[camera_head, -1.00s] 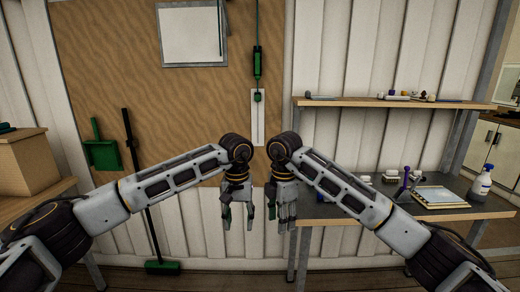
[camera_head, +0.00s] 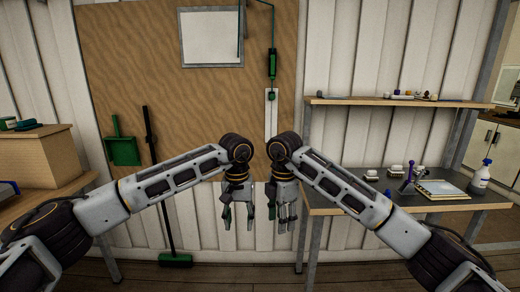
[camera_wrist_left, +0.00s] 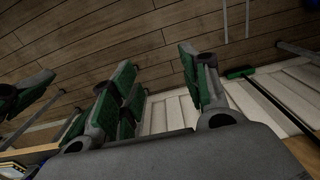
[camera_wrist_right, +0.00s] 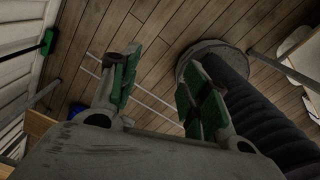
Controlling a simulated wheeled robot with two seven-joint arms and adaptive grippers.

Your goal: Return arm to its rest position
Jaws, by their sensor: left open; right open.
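My left gripper (camera_head: 238,215) hangs fingers down near the middle of the head view, in front of the wall board. It is open and empty, and its green-padded fingers also show apart in the left wrist view (camera_wrist_left: 160,95). My right gripper (camera_head: 282,214) hangs beside it on the right, also fingers down, open and empty. Its spread green-padded fingers show in the right wrist view (camera_wrist_right: 160,90). Both arms are bent inward, and the grippers are close together but apart. Neither touches any object.
A brown board (camera_head: 180,110) with a green dustpan (camera_head: 124,150) and green broom (camera_head: 175,260) is behind. A cardboard box (camera_head: 37,155) is at left.

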